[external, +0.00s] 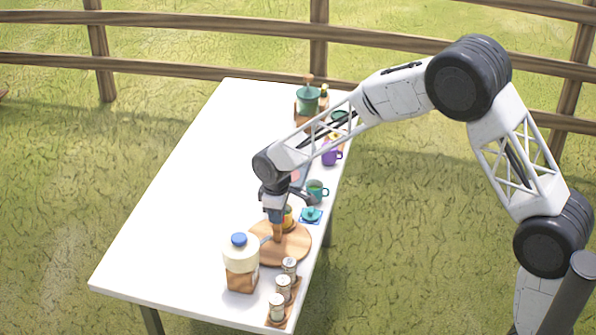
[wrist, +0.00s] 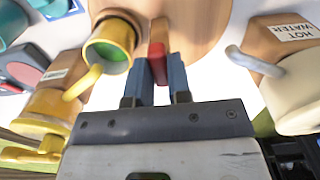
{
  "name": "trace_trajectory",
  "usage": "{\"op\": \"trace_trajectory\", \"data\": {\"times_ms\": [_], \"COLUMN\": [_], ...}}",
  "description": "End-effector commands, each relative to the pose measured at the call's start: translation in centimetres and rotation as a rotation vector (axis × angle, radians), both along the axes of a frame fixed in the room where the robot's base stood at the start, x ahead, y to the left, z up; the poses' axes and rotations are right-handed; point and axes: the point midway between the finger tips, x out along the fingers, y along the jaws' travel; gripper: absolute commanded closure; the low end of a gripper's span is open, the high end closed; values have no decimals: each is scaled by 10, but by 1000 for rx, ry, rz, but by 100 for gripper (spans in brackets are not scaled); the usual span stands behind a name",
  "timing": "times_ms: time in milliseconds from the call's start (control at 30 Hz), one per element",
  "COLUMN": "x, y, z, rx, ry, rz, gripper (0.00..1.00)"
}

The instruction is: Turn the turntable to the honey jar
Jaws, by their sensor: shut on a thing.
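The turntable (external: 300,249) is a round light-wood disc near the front of the white table. It also fills the top of the wrist view (wrist: 205,22). My gripper (external: 277,236) points down over it. In the wrist view, my gripper's two blue fingers (wrist: 158,75) are shut on a narrow red piece (wrist: 157,50) at the turntable's edge. A yellow cup-like vessel (wrist: 124,42) with a green inside is beside the fingers. In the external view this yellow thing (external: 288,218) is partly hidden by my gripper. I cannot tell for sure which thing is the honey jar.
A hot-water dispenser (external: 240,265) with a blue cap stands close to the turntable. Several tins (external: 283,287) stand on a wooden strip at the front right. A teal mug (external: 316,191), a purple mug (external: 331,156) and a green pot (external: 308,100) line the right side. The table's left half is clear.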

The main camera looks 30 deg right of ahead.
Motion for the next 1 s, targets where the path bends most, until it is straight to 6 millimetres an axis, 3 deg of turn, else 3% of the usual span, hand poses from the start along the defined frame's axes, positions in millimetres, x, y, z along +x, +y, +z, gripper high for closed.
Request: {"op": "trace_trajectory", "data": {"times_ms": [367, 400, 567, 1000], "x": [1, 1, 1, 0], "y": [1, 1, 0, 0], "z": [2, 2, 1, 7], "rx": [1, 1, 0, 1], "ry": [-4, -4, -3, -2], "rz": [6, 6, 5, 4], "gripper": [100, 79, 56, 56]}}
